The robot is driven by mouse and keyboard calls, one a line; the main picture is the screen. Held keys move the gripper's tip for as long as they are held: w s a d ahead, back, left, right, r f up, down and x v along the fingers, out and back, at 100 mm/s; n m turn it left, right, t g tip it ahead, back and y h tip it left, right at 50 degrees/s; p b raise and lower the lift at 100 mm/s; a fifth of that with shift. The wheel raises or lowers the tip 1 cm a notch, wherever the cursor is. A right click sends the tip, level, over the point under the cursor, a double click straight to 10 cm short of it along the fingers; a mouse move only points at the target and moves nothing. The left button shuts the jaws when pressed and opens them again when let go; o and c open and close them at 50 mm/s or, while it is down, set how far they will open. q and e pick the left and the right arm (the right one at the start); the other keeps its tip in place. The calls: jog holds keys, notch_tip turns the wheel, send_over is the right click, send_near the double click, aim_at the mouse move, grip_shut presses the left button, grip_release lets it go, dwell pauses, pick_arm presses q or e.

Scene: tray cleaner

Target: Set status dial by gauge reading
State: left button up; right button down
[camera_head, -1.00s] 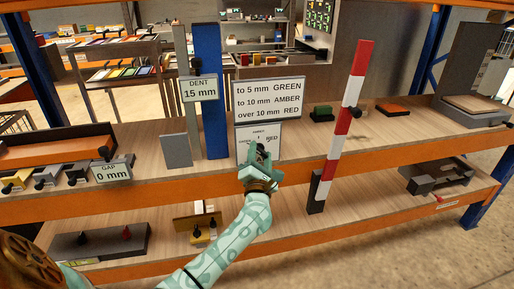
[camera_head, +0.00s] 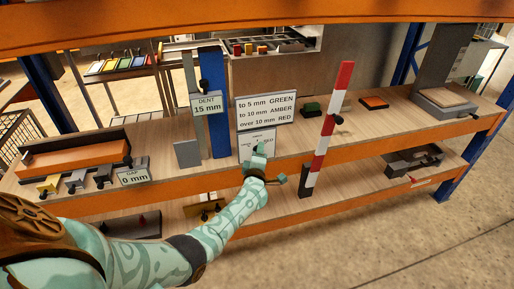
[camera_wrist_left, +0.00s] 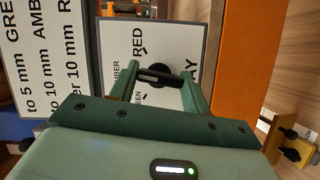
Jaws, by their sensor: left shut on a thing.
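The status dial plate (camera_head: 263,136) is a white panel on the shelf front, below the rule sign (camera_head: 265,109). My left gripper (camera_head: 259,151) is at this plate and covers its lower part. In the left wrist view the plate (camera_wrist_left: 185,36) shows RED, AMBER and partly GREEN lettering around a black knob (camera_wrist_left: 158,74). My left fingers (camera_wrist_left: 158,86) are shut on the knob, one on each side. I cannot tell which word the knob points to. The dent gauge label (camera_head: 207,104) reads 15 mm. The gap label (camera_head: 133,176) reads 0 mm. My right gripper is out of view.
The sign reads to 5 mm GREEN, to 10 mm AMBER, over 10 mm RED. A red-and-white striped post (camera_head: 329,130) stands right of the dial. A blue upright (camera_head: 214,120) stands left of it. The orange shelf edge (camera_head: 385,138) runs below.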

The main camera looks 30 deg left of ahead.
pick_arm(q)
jog(key=shift+o, duration=0.2)
jog(key=m+g+p, duration=0.1)
jog(key=m+p, duration=0.2)
jog(key=p, duration=0.1)
jog(key=shift+d+r+m+g, duration=0.15)
jog(key=shift+m+g, duration=0.25)
jog(key=shift+m+g+p, duration=0.45)
jog(key=shift+m+g, duration=0.15)
jog(key=shift+m, duration=0.3)
jog(key=shift+c, duration=0.2)
jog(key=shift+o, duration=0.2)
jog(key=shift+m+g+y, duration=0.3)
jog(key=shift+m+g, duration=0.3)
jog(key=shift+m, duration=0.4)
jog(key=shift+c, duration=0.2)
jog(key=shift+o, duration=0.2)
jog(key=o, duration=1)
jog(key=shift+w, duration=0.1)
jog(key=shift+c, duration=0.2)
